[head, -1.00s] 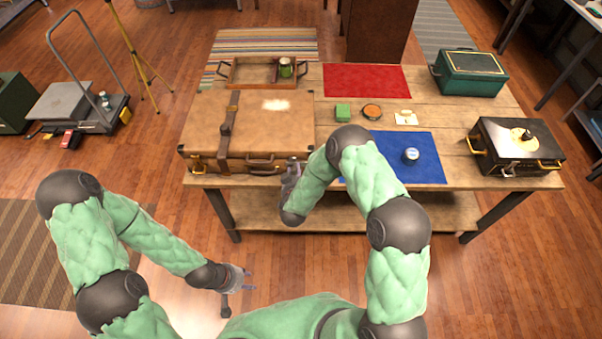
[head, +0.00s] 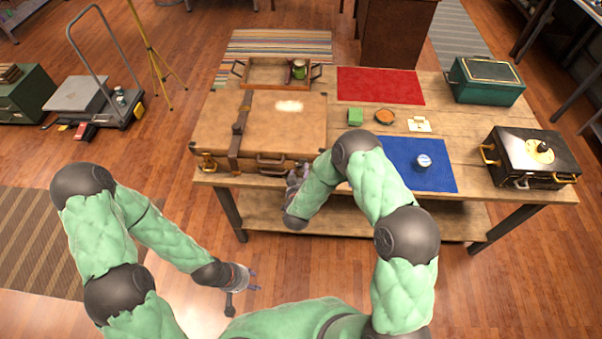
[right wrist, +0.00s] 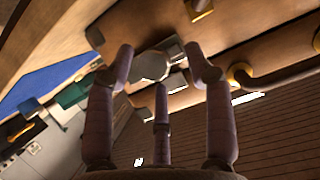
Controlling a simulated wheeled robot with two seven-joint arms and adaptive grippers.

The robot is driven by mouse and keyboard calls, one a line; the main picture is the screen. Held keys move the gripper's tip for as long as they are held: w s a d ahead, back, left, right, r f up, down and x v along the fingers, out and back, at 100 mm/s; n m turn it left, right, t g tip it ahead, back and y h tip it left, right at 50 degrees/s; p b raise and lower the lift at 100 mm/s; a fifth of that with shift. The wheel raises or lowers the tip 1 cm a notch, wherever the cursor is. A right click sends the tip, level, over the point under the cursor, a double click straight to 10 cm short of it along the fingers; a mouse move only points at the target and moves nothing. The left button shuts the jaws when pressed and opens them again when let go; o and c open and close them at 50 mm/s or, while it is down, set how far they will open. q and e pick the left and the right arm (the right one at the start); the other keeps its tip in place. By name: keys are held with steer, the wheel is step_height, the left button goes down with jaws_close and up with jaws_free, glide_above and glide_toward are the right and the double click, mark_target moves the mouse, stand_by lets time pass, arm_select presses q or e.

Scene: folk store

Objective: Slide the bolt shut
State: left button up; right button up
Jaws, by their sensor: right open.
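A brown leather suitcase (head: 262,118) lies shut at the table's left side, with a strap and brass fittings. My right gripper (head: 294,177) is at its front face near the right corner, by the handle (head: 270,160). In the right wrist view, a grey metal piece (right wrist: 149,66), seemingly the bolt, shows between the spread fingers of my right gripper (right wrist: 162,72). A grey plate is behind it. I cannot tell whether the fingers touch it, nor how far the bolt is slid. My left gripper (head: 255,280) hangs in front of the table, fingers apart and empty.
A wooden tray (head: 250,84) with a green can stands behind the suitcase. A blue mat (head: 435,180), a black box (head: 530,160) and a green case (head: 487,80) are to the right. The floor around my left gripper is clear.

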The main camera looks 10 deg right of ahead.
steer(key=v, duration=1.1)
steer(key=shift+w, duration=0.1)
stand_by(0.4)
steer(key=s+f+g+y+b, duration=0.4)
steer(key=s+f+g+b, duration=0.15)
steer(key=f, duration=0.75)
steer(key=s+f+g+y+b, duration=0.1)
steer(key=s+f+g+y, duration=0.1)
steer(key=s, duration=0.6)
steer(key=s+f+g+y+b, duration=0.1)
steer(key=s+f+g+b, duration=0.1)
steer(key=s+f+g, duration=0.3)
steer(key=s, duration=0.3)
steer(key=shift+s+a+n+y, duration=0.3)
steer(key=shift+a+n+y, duration=0.1)
